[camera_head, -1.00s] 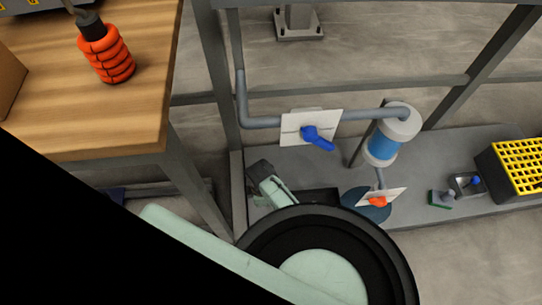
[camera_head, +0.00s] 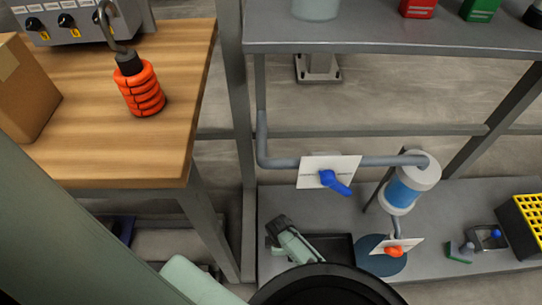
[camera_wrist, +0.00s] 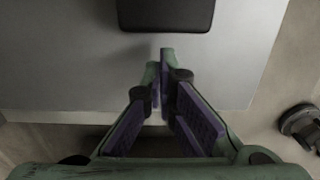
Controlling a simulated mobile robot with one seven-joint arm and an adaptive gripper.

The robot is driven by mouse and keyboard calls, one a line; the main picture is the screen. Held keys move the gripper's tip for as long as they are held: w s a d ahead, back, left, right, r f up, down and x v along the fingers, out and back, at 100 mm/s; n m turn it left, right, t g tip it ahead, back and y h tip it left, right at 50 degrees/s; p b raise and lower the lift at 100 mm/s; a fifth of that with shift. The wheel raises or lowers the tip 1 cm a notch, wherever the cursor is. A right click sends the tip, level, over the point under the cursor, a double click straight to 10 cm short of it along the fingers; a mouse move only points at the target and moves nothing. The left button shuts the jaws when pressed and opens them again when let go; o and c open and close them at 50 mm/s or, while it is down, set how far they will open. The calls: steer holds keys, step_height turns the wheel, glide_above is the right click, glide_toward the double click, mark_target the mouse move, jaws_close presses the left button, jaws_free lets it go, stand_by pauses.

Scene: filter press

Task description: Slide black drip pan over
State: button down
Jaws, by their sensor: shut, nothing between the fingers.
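The black drip pan (camera_head: 338,244) is a shallow dark tray on the low grey shelf, partly hidden by my arm in the head view. In the wrist view its near end (camera_wrist: 166,14) shows at the top edge. A dark blue round patch (camera_head: 372,266) lies just right of the pan, below the clear-and-blue filter (camera_head: 403,190). My gripper (camera_head: 274,228) is at the pan's left side in the head view. In the wrist view my gripper (camera_wrist: 165,58) is shut and empty, its tips pointing toward the pan with a gap in the picture; contact cannot be told.
A pipe with a blue-handled valve (camera_head: 330,178) runs above the shelf to the filter. An orange-handled valve (camera_head: 396,250) sits below it. A small green-edged block (camera_head: 460,252) and a yellow-gridded crate (camera_head: 524,226) stand to the right. A wooden table (camera_head: 110,150) is at left.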

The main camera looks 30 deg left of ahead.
mark_target(335, 253)
steer(key=shift+w+d, duration=0.25)
steer(key=shift+d, duration=0.2)
steer(key=w+d+b, duration=0.2)
steer(key=w+d, duration=0.2)
steer(key=d, duration=0.2)
steer(key=w+d+b, duration=0.2)
steer(key=w+d, duration=0.2)
steer(key=d, duration=0.2)
steer(key=w+d+b, duration=0.2)
steer(key=w+d, duration=0.2)
steer(key=d, duration=0.2)
steer(key=shift+w+d+f, duration=0.1)
steer(key=shift+d+f, duration=0.05)
steer(key=shift+d, duration=0.05)
steer(key=shift+w+d, duration=0.2)
steer(key=shift+d, duration=0.15)
steer(key=shift+r, duration=0.2)
steer(key=shift+s+a+r, duration=0.1)
steer(key=shift+s+a, duration=0.15)
steer(key=shift+a, duration=0.05)
steer(key=a+p, duration=0.1)
steer(key=s+a+r, duration=0.1)
steer(key=p, duration=0.1)
steer(key=shift+s+a+r+p, duration=0.15)
steer(key=shift+s+a+p, duration=0.1)
steer(key=shift+a+p, duration=0.15)
step_height(335, 253, up, 8)
steer(key=shift+r+p, duration=0.25)
steer(key=shift+p, duration=0.15)
